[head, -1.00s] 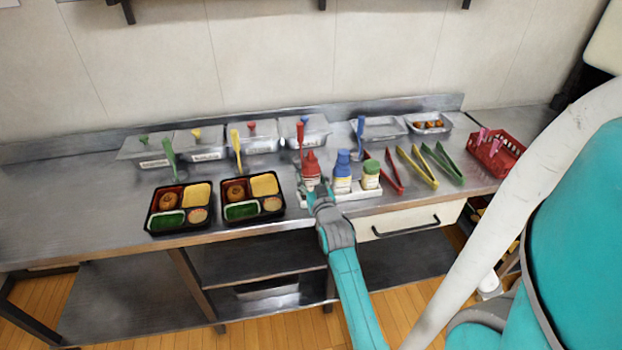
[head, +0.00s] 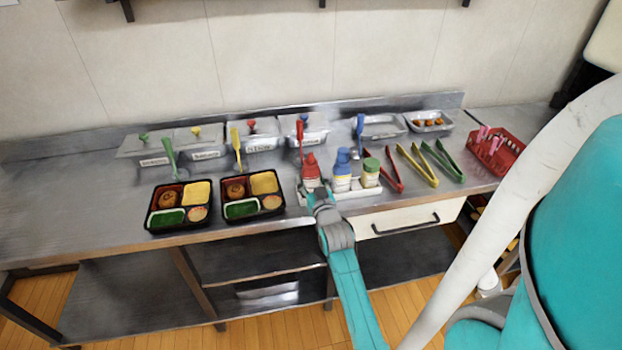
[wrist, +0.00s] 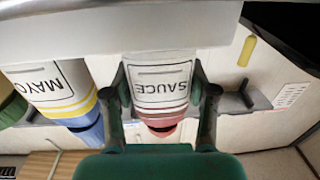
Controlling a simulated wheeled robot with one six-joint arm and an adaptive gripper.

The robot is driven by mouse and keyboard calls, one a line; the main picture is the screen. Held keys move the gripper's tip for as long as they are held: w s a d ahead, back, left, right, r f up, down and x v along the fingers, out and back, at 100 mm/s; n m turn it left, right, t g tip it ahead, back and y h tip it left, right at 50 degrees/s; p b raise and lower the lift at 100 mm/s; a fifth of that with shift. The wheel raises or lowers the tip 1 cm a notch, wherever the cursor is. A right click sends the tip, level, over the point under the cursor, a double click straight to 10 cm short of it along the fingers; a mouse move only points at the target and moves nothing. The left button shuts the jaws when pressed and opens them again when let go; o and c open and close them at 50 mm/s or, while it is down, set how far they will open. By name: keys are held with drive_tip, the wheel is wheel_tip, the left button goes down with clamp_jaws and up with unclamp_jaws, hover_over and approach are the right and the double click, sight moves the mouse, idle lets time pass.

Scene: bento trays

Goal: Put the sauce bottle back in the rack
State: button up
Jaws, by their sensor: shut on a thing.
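The sauce bottle (head: 311,172), white-labelled with a red top, stands at the left end of the white rack (head: 360,193). My gripper (head: 316,190) is in front of it. In the wrist view, which is upside down, my gripper (wrist: 163,88) has one finger on each side of the sauce bottle (wrist: 160,85) and is shut on it. The bottle looks upright. Its base is hidden behind the rack's front wall (wrist: 120,32), so I cannot tell whether it rests on the rack's floor.
A blue-topped mayo bottle (head: 342,172) and a green-topped bottle (head: 370,172) stand in the rack to the right. Red (head: 388,170), yellow (head: 418,167) and green tongs lie further right. Two filled bento trays (head: 150,222) lie to the left. Lidded pans line the back.

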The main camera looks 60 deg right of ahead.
drive_tip(key=shift+f, duration=0.2)
drive_tip(key=o, duration=0.7)
drive_tip(key=v, duration=1.2)
idle(0.3)
